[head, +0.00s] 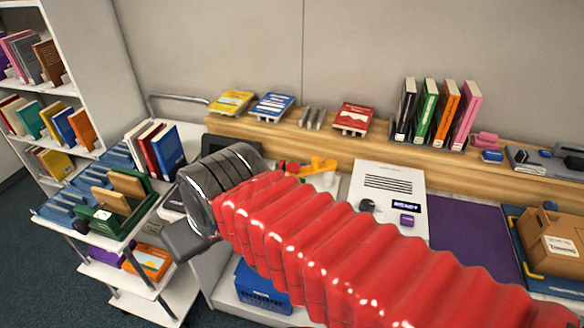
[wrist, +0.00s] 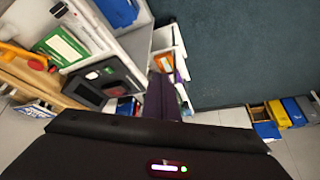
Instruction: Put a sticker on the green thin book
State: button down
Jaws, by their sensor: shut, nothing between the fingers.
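A thin book with a green spine (head: 424,115) stands upright on the wooden shelf, between a black book and an orange one. My gripper (head: 184,241) is partly hidden behind my wrist in the head view, low at the left, well away from that book. In the wrist view my gripper (wrist: 166,98) is shut and empty, pointing over a gap beside white shelving. A flat green-and-white item (wrist: 62,47) lies at the left of the wrist view; I cannot tell whether it is a book. I cannot make out a loose sticker.
A white panel with a small display (head: 388,185) and a purple mat (head: 465,218) lie on the worktop. My red arm hides much of the worktop. A cart with a green book holder (head: 104,221) stands at the left. Dark floor (wrist: 240,50) is clear in the wrist view.

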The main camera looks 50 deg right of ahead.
jog(key=w+d+r+m, duration=0.1)
jog(key=w+d+m, duration=0.3)
jog(key=w+d, duration=0.35)
jog(key=m+t+h, duration=0.2)
jog(key=m+h, duration=0.2)
jog(key=m, duration=0.6)
send_over(294, 169)
notch_tip(294, 169, down, 2)
jog(key=shift+s, duration=0.2)
jog(key=shift+f, duration=0.1)
jog(key=shift+f, duration=4.3)
jog(key=shift+f, duration=0.2)
jog(key=shift+w+f, duration=0.1)
jog(key=shift+f, duration=0.1)
